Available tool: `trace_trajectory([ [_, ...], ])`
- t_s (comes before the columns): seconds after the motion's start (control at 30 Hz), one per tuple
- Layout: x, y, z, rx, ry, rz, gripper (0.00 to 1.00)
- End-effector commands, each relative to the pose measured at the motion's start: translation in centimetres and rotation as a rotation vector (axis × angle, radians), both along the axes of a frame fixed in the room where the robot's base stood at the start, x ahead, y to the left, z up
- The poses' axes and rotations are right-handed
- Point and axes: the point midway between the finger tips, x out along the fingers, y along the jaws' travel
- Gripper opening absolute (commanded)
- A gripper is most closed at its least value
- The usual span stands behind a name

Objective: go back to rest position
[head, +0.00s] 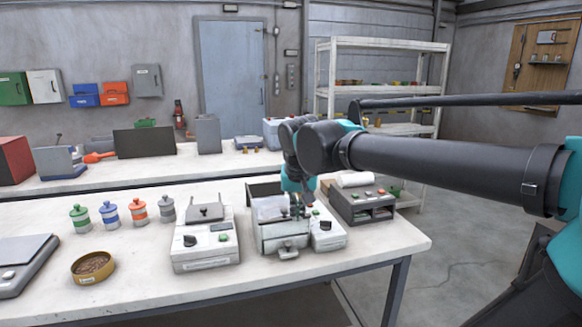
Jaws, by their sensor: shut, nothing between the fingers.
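My gripper (298,207) is at the end of my dark arm, which reaches in from the right. It points down at the pellet bagger (283,232), a pale machine near the table's right end. The fingers look shut and empty, close in front of or above the machine's upper part; I cannot tell whether they touch it. My wrist hides part of the machine's back.
The white table (130,285) also bears a grey-white device (206,245), a dark printer-like box (361,205), several lidded jars (109,215), a pellet bowl (92,267) and a scale (22,262). A second bench (180,168) stands behind. Floor is clear at right.

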Motion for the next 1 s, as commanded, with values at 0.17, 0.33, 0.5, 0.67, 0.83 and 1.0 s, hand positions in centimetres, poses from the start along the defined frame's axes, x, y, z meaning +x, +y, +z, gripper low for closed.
trace_trajectory([
  [0.17,0.0,-3.1,-4.1,0.002,0.001,-0.009,0.0],
  [0.33,-1.0,-7.3,-9.5,0.005,-0.001,-0.015,0.0],
  [0.5,-4.4,-12.8,-16.7,0.006,-0.011,-0.022,0.0],
  [0.67,-8.1,-16.0,-21.5,0.005,-0.024,-0.024,0.0],
  [0.83,-10.3,-17.3,-23.6,0.002,-0.032,-0.022,0.0],
  [1.0,-10.6,-17.4,-23.9,0.001,-0.034,-0.018,0.0],
])
